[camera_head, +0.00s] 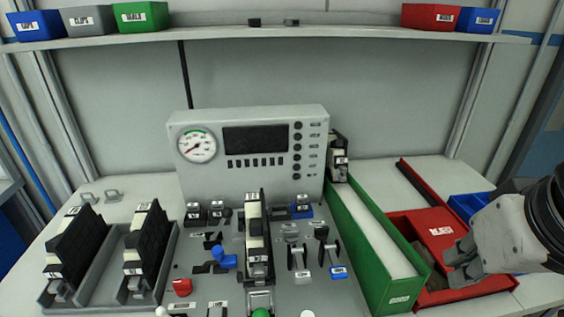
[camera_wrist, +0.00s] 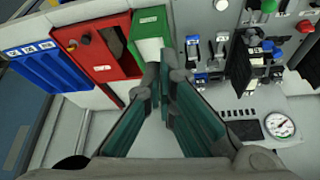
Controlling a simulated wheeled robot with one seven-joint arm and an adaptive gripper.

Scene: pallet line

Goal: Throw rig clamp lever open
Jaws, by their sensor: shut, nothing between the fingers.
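The rig is the grey panel (camera_head: 290,298) on the bench, with a tall black and cream module (camera_head: 257,240) standing in its middle. A blue lever (camera_head: 222,257) lies left of the module and also shows in the wrist view (camera_wrist: 268,46). Two dark-handled levers, one nearer the module (camera_head: 297,252) and one further right (camera_head: 328,246), stand on the right. Which one is the clamp lever I cannot tell. My gripper (camera_head: 452,268) is shut and empty, over the red bin area, well right of the rig. Its fingers (camera_wrist: 165,75) meet in the wrist view.
A long green bin (camera_head: 375,245) stands between the rig and my gripper, with a red bin (camera_head: 440,225) and blue bin (camera_head: 470,205) further right. A gauge box (camera_head: 250,185) rises behind the rig. Black modules in grey trays (camera_head: 100,285) are at left.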

